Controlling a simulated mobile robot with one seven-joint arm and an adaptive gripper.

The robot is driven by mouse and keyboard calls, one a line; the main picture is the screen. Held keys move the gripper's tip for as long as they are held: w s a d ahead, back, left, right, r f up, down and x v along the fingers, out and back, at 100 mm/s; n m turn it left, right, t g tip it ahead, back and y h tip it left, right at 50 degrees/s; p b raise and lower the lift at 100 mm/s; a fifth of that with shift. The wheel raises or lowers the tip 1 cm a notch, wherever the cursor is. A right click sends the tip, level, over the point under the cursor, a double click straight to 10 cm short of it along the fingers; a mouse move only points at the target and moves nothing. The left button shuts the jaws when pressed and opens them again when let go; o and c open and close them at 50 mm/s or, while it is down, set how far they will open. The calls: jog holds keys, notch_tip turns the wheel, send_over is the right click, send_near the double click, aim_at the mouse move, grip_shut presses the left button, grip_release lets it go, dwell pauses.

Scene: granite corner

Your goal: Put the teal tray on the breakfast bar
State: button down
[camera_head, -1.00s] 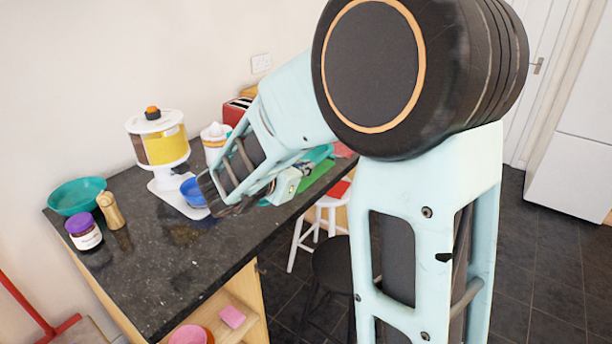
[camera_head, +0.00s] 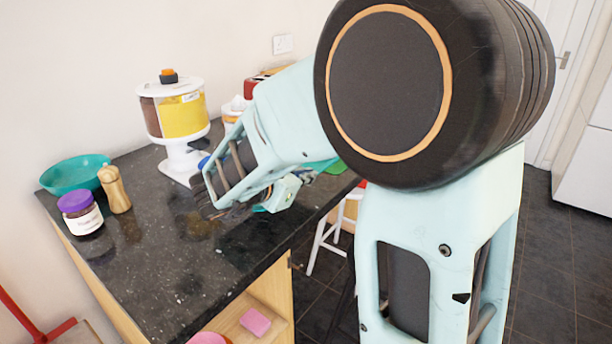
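The breakfast bar appears to be the dark speckled counter (camera_head: 165,275) with stools beside it. My arm reaches over its right side and hides much of it. My gripper (camera_head: 300,183) is low near the counter's right edge, mostly hidden behind my wrist, so its fingers cannot be made out. A small flat teal piece (camera_head: 262,208) shows just below my wrist. It may be part of the teal tray, but most of it is hidden, and I cannot tell whether it is held or resting on the counter.
A teal bowl (camera_head: 73,175), a purple-lidded jar (camera_head: 80,213), a wooden mill (camera_head: 115,189) and a cereal dispenser (camera_head: 180,120) stand on the left and back. The front of the counter is clear. A white stool (camera_head: 326,238) stands at right. Pink items lie on the shelf below.

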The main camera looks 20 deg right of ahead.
aim_at(304, 216)
jog(key=shift+w+a+f+b, duration=0.1)
jog(key=shift+w+f+b, duration=0.1)
jog(key=shift+f, duration=0.2)
jog(key=shift+w+a+f+b, duration=0.1)
jog(key=shift+f+b, duration=0.1)
jog(key=shift+f, duration=0.15)
notch_tip(304, 216, down, 7)
jog(key=b, duration=0.7)
jog(key=shift+r+b, duration=0.2)
jog(key=shift+b, duration=0.2)
jog(key=shift+f, duration=0.3)
jog(key=c, duration=2.6)
grip_release()
jog(key=o, duration=0.5)
jog(key=shift+s, duration=0.1)
jog(key=shift+a, duration=0.1)
